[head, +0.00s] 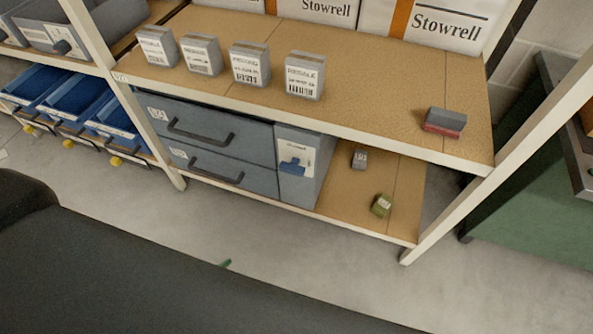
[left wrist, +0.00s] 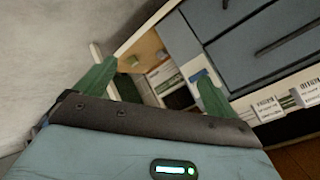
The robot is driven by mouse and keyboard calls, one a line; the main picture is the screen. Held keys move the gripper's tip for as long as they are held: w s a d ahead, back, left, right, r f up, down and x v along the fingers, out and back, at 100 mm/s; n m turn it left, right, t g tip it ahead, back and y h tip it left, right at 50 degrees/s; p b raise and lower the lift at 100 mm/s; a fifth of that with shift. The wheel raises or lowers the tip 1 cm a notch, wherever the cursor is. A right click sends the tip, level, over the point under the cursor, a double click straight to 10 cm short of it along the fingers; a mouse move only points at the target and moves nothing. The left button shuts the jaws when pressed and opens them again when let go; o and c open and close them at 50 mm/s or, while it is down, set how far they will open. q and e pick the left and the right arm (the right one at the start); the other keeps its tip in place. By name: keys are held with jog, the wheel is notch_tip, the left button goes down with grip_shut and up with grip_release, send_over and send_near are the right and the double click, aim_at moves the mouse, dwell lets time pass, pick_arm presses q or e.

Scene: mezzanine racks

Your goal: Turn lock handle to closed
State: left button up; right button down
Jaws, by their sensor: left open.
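The blue lock handle (head: 293,166) sits on a pale plate on the narrow panel at the right end of the grey-blue drawer unit (head: 222,133). It looks roughly crosswise on its plate. In the left wrist view the handle (left wrist: 199,76) shows small, just beyond the tip of the right-hand green finger. My left gripper (left wrist: 156,72) is open and empty, its two green fingers spread wide and apart from the handle. In the head view only a small green tip (head: 226,263) of it shows, low in front of the rack. My right gripper is not in view.
The drawer unit stands on the rack's lower shelf, with a grey block (head: 359,158) and an olive block (head: 381,205) to its right. Several labelled boxes and a red-grey block (head: 444,122) stand on the shelf above. Blue bins (head: 75,98) are at left. The floor in front is clear.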

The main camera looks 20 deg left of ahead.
pick_arm(q)
jog(key=w+f+m+t+b, duration=0.3)
jog(key=w+f+m+b, duration=0.2)
jog(key=w+m+b, duration=0.7)
jog(key=m+t+b, duration=0.5)
jog(key=m+b, duration=0.3)
jog(key=m, duration=0.5)
send_near(291, 172)
jog(key=w, duration=0.4)
jog(key=shift+s+d+f, duration=0.1)
jog(key=shift+s+d, duration=0.05)
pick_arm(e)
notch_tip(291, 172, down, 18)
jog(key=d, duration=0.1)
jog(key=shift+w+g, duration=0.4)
pick_arm(q)
jog(key=shift+w, duration=0.25)
jog(key=w, duration=0.5)
jog(key=shift+w+d, duration=0.1)
jog(key=shift+w, duration=0.95)
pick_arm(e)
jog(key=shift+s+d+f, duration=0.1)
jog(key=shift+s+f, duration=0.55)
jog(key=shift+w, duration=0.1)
